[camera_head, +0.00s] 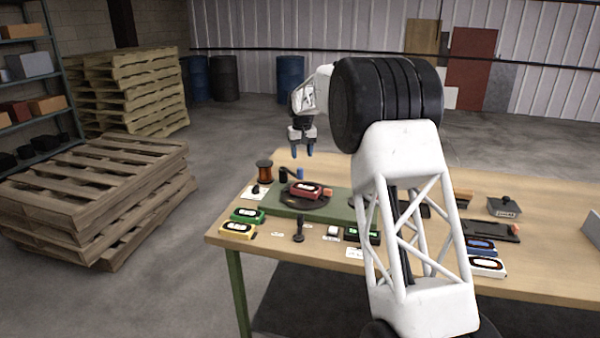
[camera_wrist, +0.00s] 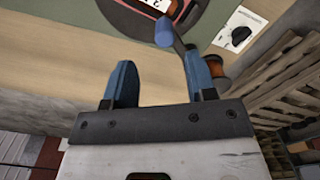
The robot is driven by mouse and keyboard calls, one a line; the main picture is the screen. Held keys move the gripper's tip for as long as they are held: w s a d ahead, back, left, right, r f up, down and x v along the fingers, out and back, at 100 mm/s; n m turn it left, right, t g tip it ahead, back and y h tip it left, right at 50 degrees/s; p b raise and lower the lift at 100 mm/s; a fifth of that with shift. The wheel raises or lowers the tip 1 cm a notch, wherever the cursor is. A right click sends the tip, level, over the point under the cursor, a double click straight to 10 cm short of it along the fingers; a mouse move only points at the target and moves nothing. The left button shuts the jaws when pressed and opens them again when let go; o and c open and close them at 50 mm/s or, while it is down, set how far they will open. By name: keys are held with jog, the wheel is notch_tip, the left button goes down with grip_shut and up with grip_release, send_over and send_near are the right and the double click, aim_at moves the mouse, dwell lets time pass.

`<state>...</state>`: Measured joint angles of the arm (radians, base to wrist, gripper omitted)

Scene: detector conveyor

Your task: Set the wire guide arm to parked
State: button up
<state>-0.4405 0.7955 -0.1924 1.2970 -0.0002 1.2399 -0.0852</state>
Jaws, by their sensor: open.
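The wire guide arm (camera_head: 291,171) is a thin dark arm with a blue knob (camera_head: 300,173), at the back of the green base near the copper wire spool (camera_head: 265,170). In the wrist view the blue knob (camera_wrist: 165,32) shows just beyond my fingertips, and the arm runs from it toward the right finger, which partly hides it. My gripper (camera_head: 301,150) is open and empty, pointing down above and behind the knob. In the wrist view its blue fingers (camera_wrist: 158,70) are apart with nothing between them. I cannot read any parked mark.
A dark round turntable (camera_head: 318,202) with a red detector (camera_head: 306,190) sits beside the arm. A white card with a black dial (camera_head: 255,191) lies left. Green (camera_head: 247,215) and yellow detectors (camera_head: 238,229) stand at the front left. My arm hides the table's middle.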

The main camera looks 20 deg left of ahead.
aim_at(300, 168)
jog(key=shift+w+a+f, duration=0.2)
jog(key=shift+a+f, duration=0.1)
jog(key=shift+a, duration=0.1)
jog(key=shift+f, duration=3.9)
grip_shut()
